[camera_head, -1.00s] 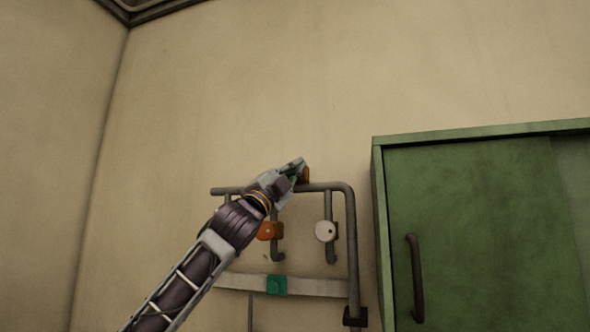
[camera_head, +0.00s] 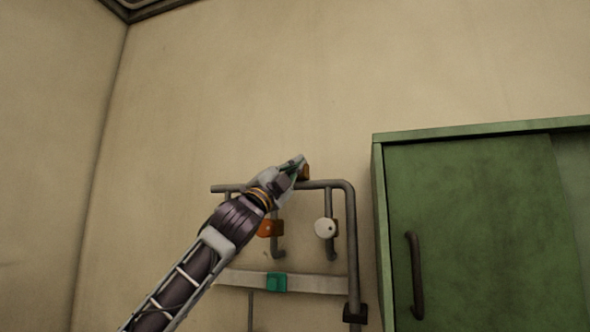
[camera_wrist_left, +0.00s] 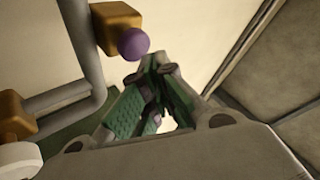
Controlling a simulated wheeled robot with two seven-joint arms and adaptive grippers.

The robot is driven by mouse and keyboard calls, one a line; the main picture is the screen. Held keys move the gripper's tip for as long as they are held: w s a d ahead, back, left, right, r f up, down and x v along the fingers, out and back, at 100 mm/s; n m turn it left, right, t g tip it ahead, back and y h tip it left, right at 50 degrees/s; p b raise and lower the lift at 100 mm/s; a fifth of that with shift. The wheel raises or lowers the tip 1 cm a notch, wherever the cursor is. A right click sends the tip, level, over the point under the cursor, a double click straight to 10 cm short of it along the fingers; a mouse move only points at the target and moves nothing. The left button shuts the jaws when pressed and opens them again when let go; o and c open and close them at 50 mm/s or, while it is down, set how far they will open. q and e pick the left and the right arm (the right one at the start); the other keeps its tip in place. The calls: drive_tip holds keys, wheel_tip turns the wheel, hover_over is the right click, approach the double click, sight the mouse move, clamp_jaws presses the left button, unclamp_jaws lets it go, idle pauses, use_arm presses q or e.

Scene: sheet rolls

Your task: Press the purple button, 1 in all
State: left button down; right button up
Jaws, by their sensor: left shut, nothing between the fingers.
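The purple button (camera_wrist_left: 133,43) is a round purple knob on an orange-brown block (camera_wrist_left: 115,25), in the left wrist view. In the head view only part of that block (camera_head: 305,173) shows beside my left gripper, and the button is hidden. My left gripper (camera_head: 299,160) is shut and empty, up at the top of the pipe frame. In the left wrist view its closed fingertips (camera_wrist_left: 158,75) lie just right of and below the button in the picture. I cannot tell whether they touch it. My right gripper is not in view.
A grey pipe frame (camera_head: 350,240) stands against the beige wall, with an orange knob (camera_head: 266,228), a white knob (camera_head: 325,228) and a teal block (camera_head: 277,282) on it. A green cabinet (camera_head: 470,220) stands at the right. The wall above is clear.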

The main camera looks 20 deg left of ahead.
use_arm(q)
drive_tip(key=shift+w+p, duration=0.35)
drive_tip(key=shift+w, duration=0.05)
idle(0.4)
drive_tip(key=shift+w, duration=0.55)
idle(1.7)
drive_tip(key=shift+s, duration=0.15)
drive_tip(key=shift+s+b, duration=0.3)
drive_tip(key=shift+s, duration=0.4)
drive_tip(key=shift+s, duration=0.15)
drive_tip(key=shift+s+a+b, duration=0.1)
drive_tip(key=shift+s+b, duration=0.5)
drive_tip(key=shift+s, duration=1.85)
